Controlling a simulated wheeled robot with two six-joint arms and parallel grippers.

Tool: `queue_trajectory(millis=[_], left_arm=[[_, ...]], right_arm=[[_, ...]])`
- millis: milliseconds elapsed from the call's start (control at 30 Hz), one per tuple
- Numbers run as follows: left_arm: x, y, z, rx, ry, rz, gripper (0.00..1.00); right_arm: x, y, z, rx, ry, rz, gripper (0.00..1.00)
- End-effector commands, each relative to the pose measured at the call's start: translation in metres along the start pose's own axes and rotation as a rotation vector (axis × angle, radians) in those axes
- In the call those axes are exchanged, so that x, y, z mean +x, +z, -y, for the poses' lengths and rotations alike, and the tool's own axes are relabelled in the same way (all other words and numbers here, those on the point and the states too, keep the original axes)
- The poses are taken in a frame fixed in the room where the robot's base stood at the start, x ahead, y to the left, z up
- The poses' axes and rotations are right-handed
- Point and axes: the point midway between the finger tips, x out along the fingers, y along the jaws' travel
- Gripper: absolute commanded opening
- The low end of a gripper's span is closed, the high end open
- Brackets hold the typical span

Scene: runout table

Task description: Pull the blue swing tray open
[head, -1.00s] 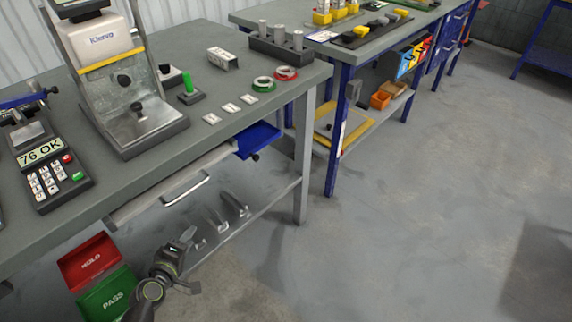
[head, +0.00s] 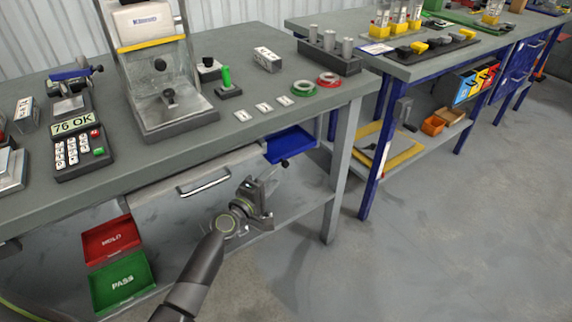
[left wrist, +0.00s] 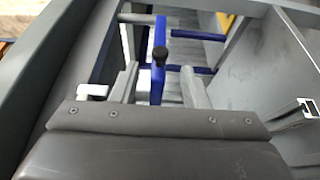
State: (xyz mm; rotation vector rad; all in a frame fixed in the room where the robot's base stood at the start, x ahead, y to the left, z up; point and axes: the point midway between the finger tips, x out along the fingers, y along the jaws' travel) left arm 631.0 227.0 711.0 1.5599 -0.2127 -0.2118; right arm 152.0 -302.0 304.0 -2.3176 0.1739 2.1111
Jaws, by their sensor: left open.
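The blue swing tray (head: 291,143) sits under the right end of the grey workbench, with a dark knob (head: 285,163) at its lower front. My left gripper (head: 268,177) is open and empty, just below and in front of the tray in the head view. In the left wrist view, a blue upright strip, which looks like the tray's edge (left wrist: 159,32), and its black knob (left wrist: 160,54) appear between the two open fingers (left wrist: 160,84). I cannot tell whether the fingers touch it. My right gripper is not in view.
A drawer with a silver handle (head: 204,182) is left of the tray. The bench's grey leg (head: 341,175) stands to its right. Red (head: 110,240) and green (head: 122,282) bins are low at left. Open floor (head: 450,240) lies to the right.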

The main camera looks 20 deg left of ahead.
Motion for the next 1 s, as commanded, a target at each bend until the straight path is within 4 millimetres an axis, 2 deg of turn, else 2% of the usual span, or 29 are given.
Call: queue_trajectory(millis=[33,200,400,600,867,900,1000], left_arm=[[0.011,0.0,0.0,-0.001,0.002,0.001,0.41],[0.043,0.0,0.001,0.0,0.001,0.0,0.41],[0.066,0.0,0.002,0.0,0.0,0.0,0.41],[0.075,0.0,0.001,0.0,-0.001,0.0,0.41],[0.076,0.0,0.001,0.0,-0.001,-0.001,0.41],[0.076,0.0,0.001,0.0,-0.001,-0.001,0.4],[0.076,0.0,0.001,0.0,-0.001,-0.001,0.27]], right_arm=[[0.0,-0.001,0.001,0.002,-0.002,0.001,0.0],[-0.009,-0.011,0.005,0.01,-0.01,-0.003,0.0],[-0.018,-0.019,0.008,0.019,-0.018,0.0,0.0],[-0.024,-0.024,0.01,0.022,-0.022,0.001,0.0],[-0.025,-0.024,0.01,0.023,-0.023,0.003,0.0],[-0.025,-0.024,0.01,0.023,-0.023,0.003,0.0],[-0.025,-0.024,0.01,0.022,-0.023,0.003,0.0]])
